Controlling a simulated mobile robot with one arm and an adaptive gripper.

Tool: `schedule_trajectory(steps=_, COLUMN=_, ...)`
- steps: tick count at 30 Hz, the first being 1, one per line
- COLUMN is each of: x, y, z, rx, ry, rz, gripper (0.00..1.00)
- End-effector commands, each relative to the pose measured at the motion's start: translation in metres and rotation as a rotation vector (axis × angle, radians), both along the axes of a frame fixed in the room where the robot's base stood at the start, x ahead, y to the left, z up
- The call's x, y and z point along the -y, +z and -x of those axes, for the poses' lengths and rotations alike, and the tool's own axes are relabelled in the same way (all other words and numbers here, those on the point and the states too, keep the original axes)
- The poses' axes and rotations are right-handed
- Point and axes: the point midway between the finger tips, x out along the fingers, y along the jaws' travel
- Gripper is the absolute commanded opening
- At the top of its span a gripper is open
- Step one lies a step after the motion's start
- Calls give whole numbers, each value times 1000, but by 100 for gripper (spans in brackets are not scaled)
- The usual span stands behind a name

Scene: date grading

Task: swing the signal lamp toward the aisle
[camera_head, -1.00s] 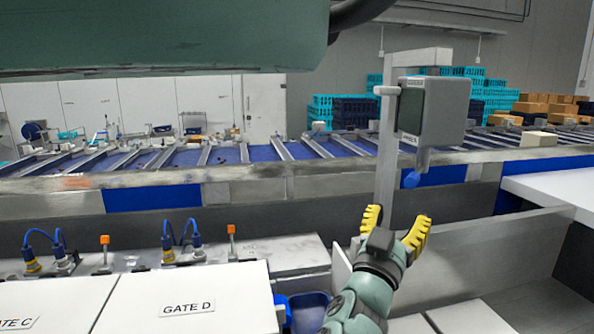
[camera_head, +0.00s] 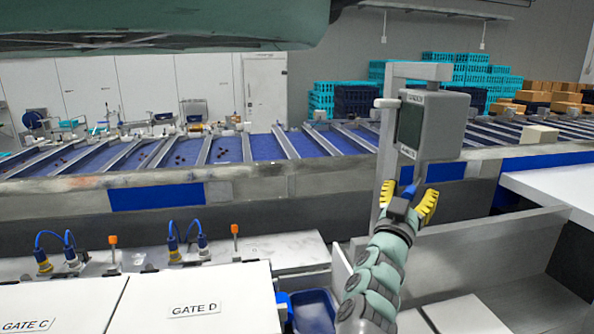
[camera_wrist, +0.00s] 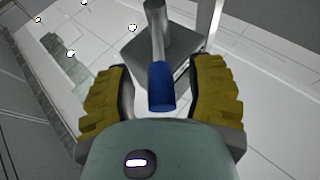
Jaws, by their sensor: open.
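The signal lamp (camera_head: 438,125) is a grey box with a dark face, hung from a grey post and arm (camera_head: 415,71). A short rod with a blue grip (camera_wrist: 161,86) points down from it. My gripper (camera_head: 411,197) is just below the lamp box, with its yellow fingers spread. In the wrist view, the blue grip lies between the two open fingers (camera_wrist: 160,95), with clear space on both sides. In the head view the grip is partly hidden by my gripper.
Behind the lamp runs a conveyor with blue lanes (camera_head: 235,150). White covers, one marked GATE D (camera_head: 220,293), and blue-capped connectors (camera_head: 185,242) stand front left. A white table (camera_head: 550,190) is at right. Teal crates (camera_head: 470,72) and cardboard boxes (camera_head: 550,95) stand behind.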

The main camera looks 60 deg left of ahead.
Motion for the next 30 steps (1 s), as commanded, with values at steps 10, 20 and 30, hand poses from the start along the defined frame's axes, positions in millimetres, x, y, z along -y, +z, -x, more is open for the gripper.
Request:
schedule_trajectory(steps=10, x=0, y=0, z=-1, rx=0, ry=-1, rz=0, gripper=55)
schedule_trajectory(steps=20, x=0, y=0, z=-1, rx=-1, ry=0, rz=0, gripper=21)
schedule_trajectory(steps=30, x=0, y=0, z=-1, rx=0, ry=0, rz=0, gripper=0)
